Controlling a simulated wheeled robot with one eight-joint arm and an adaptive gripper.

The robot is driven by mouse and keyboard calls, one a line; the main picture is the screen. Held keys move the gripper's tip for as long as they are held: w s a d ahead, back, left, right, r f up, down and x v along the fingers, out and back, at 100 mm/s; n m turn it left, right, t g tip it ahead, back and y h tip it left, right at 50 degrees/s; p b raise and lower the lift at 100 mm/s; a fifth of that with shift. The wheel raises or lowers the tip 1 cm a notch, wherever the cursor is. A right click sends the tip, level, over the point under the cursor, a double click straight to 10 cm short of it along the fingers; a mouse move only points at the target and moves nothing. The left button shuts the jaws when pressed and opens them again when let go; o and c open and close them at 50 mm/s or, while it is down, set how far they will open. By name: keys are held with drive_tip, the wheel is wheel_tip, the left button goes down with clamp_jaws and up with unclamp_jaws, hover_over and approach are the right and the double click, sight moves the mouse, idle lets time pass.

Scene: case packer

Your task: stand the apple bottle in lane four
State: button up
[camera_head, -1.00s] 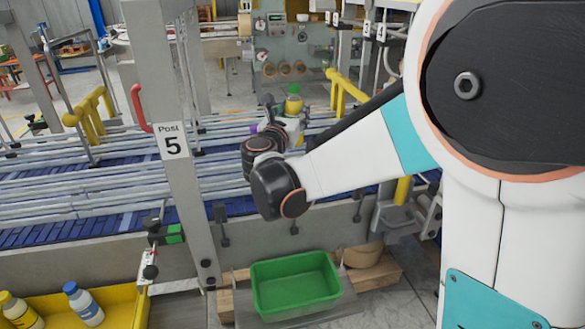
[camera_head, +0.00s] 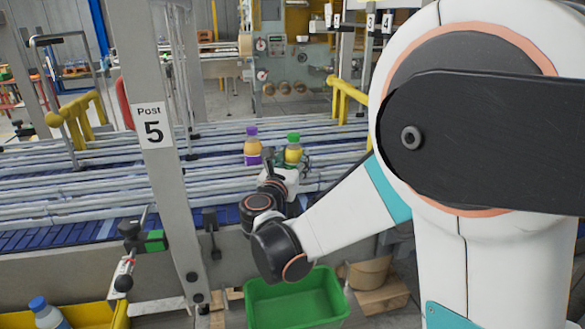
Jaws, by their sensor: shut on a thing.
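A bottle with a green cap and yellow-orange contents (camera_head: 293,153), which I take for the apple bottle, is upright at my gripper (camera_head: 301,163). My gripper is shut on it above the railed lanes; its fingers are small and partly hidden by the wrist. I cannot tell whether the bottle's base touches the lane bed. The lanes (camera_head: 80,183) run across the picture between metal guide rails. Small number plates (camera_head: 388,20) hang at the upper right, but I cannot tell which lane is four.
A purple-capped bottle (camera_head: 252,148) stands among the rails just left of the held one. The Post 5 upright (camera_head: 153,130) rises left of my arm. A green tote (camera_head: 300,318) and a yellow bin (camera_head: 112,318) with a blue-capped bottle (camera_head: 48,314) are in front.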

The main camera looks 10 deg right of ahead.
drive_tip(key=shift+s, duration=0.1)
drive_tip(key=shift+f, duration=0.2)
drive_tip(key=o, duration=1.4)
drive_tip(key=shift+r, duration=0.15)
